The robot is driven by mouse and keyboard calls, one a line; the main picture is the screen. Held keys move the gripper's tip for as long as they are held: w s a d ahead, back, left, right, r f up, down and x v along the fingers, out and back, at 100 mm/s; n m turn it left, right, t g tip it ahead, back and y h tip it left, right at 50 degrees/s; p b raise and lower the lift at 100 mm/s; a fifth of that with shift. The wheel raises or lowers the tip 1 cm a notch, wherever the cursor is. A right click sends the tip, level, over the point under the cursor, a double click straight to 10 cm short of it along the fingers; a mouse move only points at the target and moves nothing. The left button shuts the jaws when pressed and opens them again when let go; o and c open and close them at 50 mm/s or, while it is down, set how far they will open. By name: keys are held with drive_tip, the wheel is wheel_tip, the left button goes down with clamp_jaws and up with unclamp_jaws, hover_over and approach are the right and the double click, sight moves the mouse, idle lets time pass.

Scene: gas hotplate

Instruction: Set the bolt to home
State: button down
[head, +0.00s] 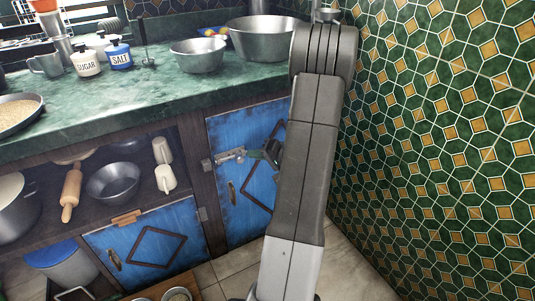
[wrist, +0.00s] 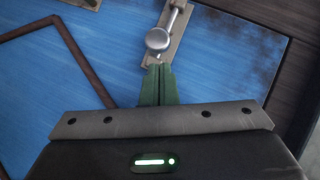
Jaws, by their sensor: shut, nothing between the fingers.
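The bolt (head: 230,155) is a metal slide bolt near the top left corner of a blue cabinet door (head: 240,125). In the wrist view its round knob (wrist: 158,40) and a short rod show on a pale mounting plate (wrist: 179,36). My gripper (head: 261,155) is in front of the door, just right of the bolt. In the wrist view my green fingers (wrist: 157,70) are together and empty, with their tips just below the knob. I cannot tell whether they touch it. My arm hides the right part of the door.
The green counter (head: 130,110) overhangs the door and carries metal bowls (head: 198,54) and jars. A tiled wall (head: 430,150) rises close on the right. An open shelf with a rolling pin (head: 71,192) and a dark bowl (head: 113,181) lies to the left.

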sight(241, 160)
drive_tip(key=shift+s+a+f, duration=0.2)
drive_tip(key=shift+a+f, duration=0.05)
drive_tip(key=shift+a, duration=0.2)
drive_tip(key=s+a+b, duration=0.2)
drive_tip(key=a, duration=0.1)
drive_tip(key=shift+s+a+f+b, duration=0.1)
drive_tip(key=shift+s+a+b, duration=0.15)
drive_tip(key=shift+b, duration=0.15)
